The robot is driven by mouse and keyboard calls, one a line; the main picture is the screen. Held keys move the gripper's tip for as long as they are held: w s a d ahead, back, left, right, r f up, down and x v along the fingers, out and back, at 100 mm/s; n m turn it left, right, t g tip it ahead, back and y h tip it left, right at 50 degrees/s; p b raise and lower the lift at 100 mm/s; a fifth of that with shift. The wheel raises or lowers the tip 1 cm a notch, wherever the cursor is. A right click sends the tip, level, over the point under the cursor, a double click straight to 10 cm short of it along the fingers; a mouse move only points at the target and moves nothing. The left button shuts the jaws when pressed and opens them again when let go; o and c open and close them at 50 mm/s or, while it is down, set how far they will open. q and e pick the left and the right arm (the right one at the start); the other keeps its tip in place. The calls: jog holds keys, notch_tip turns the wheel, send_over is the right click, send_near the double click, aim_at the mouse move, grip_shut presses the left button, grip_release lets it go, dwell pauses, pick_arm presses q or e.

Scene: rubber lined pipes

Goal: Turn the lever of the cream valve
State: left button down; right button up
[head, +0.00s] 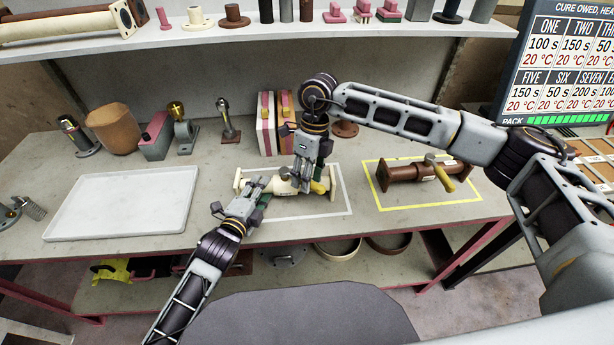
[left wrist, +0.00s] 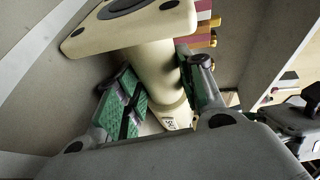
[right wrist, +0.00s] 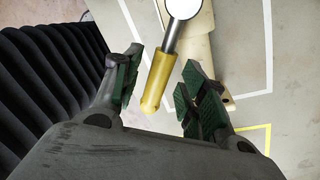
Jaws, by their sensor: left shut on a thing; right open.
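The cream valve (head: 285,187) lies on the table inside a white outline. In the left wrist view its cream pipe and end flange (left wrist: 150,70) are close up. My left gripper (head: 262,190) is shut on the pipe of the cream valve, near its left end. The lever has a metal stem and a yellow handle (head: 320,186); it also shows in the right wrist view (right wrist: 158,80). My right gripper (head: 310,176) is open above the right end of the valve. The handle appears between its green-padded fingers (right wrist: 160,75), apart from both. The grippers partly hide the valve body in the head view.
A brown valve (head: 408,171) with a yellow-handled lever lies in a yellow outline (head: 470,199) to the right. A white tray (head: 120,205) is at left. A screen (head: 565,70) stands at right.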

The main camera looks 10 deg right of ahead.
pick_arm(q)
jog(key=shift+r, duration=0.1)
pick_arm(e)
jog(key=shift+f, duration=0.1)
grip_shut()
jog(key=shift+w+d+n, duration=0.1)
jog(key=shift+w+n, duration=0.05)
jog(key=shift+n, duration=0.15)
dwell(0.4)
jog(key=shift+w+d+n+h, duration=0.2)
jog(key=shift+w+n, duration=0.25)
jog(key=shift+n, duration=0.35)
jog(key=shift+w+d+n+h, duration=0.2)
jog(key=shift+w+n, duration=0.25)
jog(key=shift+n, duration=0.35)
jog(key=shift+w+d+n+g+h, duration=0.15)
jog(key=shift+w+n, duration=0.4)
jog(key=shift+n, duration=0.3)
jog(key=shift+w+n+g+h, duration=0.15)
jog(key=shift+w+n, duration=0.35)
jog(key=shift+n, duration=0.35)
